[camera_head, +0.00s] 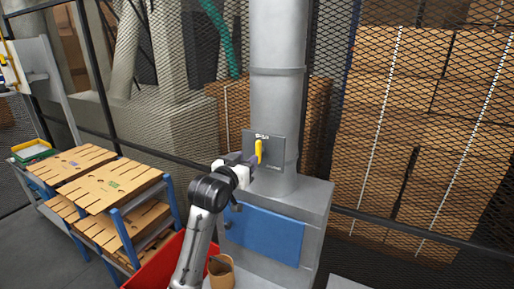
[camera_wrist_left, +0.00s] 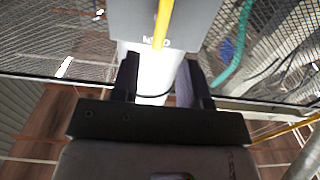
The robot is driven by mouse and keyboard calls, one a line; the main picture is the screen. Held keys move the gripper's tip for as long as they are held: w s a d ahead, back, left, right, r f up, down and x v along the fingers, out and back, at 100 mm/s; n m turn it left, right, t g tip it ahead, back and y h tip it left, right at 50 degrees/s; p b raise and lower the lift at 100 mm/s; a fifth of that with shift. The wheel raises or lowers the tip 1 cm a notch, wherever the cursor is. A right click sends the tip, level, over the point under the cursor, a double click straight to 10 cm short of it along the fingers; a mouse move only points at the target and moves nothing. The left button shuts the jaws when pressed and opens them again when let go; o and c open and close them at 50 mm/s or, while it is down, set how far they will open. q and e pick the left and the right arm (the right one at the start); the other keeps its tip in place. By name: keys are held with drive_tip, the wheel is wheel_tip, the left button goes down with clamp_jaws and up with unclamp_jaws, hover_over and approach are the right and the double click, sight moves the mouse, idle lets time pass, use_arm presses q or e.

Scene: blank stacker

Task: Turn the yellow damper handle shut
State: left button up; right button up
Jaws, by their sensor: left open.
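The yellow damper handle (camera_head: 259,150) stands roughly upright on a grey plate (camera_head: 276,150) fixed to the vertical grey duct (camera_head: 278,90). My left gripper (camera_head: 252,161) is at the handle's lower left in the head view and partly overlaps the plate. In the left wrist view the gripper (camera_wrist_left: 158,72) has its two dark fingers spread apart, with nothing held between them. The yellow handle (camera_wrist_left: 162,25) lies just beyond the fingertips there, lined up with the gap; its far end is cut off by the frame. I cannot tell whether a finger touches it. My right gripper is not in view.
A grey cabinet with a blue panel (camera_head: 262,235) stands under the duct. A red bin (camera_head: 150,267) and a brown cylindrical container (camera_head: 221,272) are below my arm. A blue-framed rack with slotted boards (camera_head: 110,186) stands left. Mesh fencing (camera_head: 420,130) runs behind.

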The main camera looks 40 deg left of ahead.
sight(257, 150)
use_arm(q)
drive_tip(key=shift+w+a+p, duration=0.25)
drive_tip(key=shift+w+p, duration=0.05)
drive_tip(key=shift+w, duration=0.85)
drive_tip(key=shift+w+a+p, duration=0.2)
drive_tip(key=shift+w+p, duration=0.1)
drive_tip(key=shift+w, duration=0.9)
drive_tip(key=shift+w+a+p, duration=0.25)
drive_tip(key=shift+w+p, duration=0.05)
drive_tip(key=shift+w, duration=0.85)
drive_tip(key=shift+c, duration=0.2)
drive_tip(key=shift+c, duration=0.8)
clamp_jaws()
